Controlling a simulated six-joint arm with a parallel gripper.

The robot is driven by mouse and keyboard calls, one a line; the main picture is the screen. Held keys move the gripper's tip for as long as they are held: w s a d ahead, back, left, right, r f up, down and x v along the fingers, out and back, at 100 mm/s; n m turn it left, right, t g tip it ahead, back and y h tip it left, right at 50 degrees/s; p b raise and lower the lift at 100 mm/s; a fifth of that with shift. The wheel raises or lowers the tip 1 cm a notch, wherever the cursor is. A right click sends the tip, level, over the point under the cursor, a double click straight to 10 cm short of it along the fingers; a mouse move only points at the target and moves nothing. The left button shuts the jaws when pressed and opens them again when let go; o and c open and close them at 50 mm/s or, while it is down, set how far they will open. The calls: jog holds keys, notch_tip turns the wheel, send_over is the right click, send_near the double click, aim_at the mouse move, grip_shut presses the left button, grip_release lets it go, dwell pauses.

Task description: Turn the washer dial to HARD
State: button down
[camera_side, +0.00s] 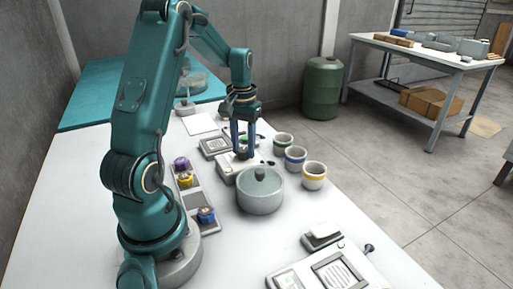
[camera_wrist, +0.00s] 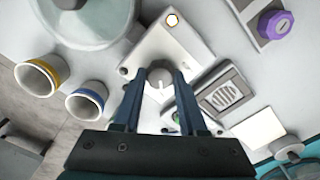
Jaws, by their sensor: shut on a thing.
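The washer is a pale box (camera_side: 225,174) behind the lidded pot in the side view. In the wrist view its white top (camera_wrist: 183,44) carries a small hexagonal light (camera_wrist: 172,20) and a round grey dial (camera_wrist: 159,78). My gripper (camera_side: 243,153) points straight down over the washer. In the wrist view my gripper (camera_wrist: 160,75) has its two fingers on either side of the dial, shut on it. The fingers hide part of the dial and the panel around it. I cannot read any dial setting or the word HARD.
A lidded grey pot (camera_side: 260,194) stands close in front of the washer. Cups with green (camera_side: 283,145), blue (camera_side: 295,158) and yellow (camera_side: 314,176) bands stand to the right. A tray with purple, yellow and blue knobs (camera_side: 206,215) lies left. A slotted panel (camera_side: 338,272) lies at the front.

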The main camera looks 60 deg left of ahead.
aim_at(244, 149)
jog(key=shift+m, duration=0.7)
jog(key=shift+c, duration=2.3)
grip_release()
jog(key=shift+r, duration=2.65)
